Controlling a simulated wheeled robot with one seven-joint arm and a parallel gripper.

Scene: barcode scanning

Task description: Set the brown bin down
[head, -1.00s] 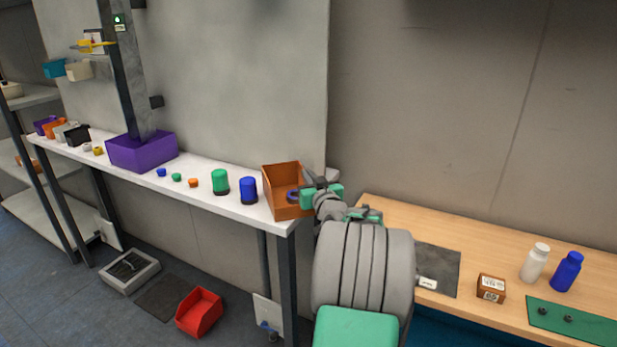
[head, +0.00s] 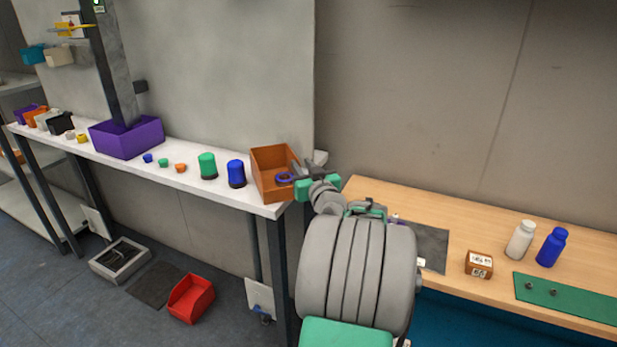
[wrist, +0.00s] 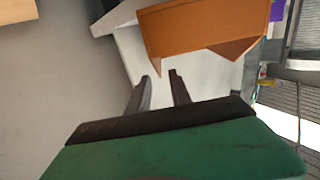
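The brown bin (head: 272,187) sits at the right end of the white table (head: 236,195) in the head view, with a blue ring (head: 285,178) in it. My gripper (head: 303,171) is at the bin's right side; whether they touch is unclear there. In the wrist view, the bin (wrist: 205,32) lies beyond my gripper's fingertips (wrist: 159,80). The bin's underside and far side are hidden.
A blue cup (head: 236,173) and a green cup (head: 207,165) stand left of the bin. A purple bin (head: 127,138) is farther left. A red bin (head: 190,298) is on the floor.

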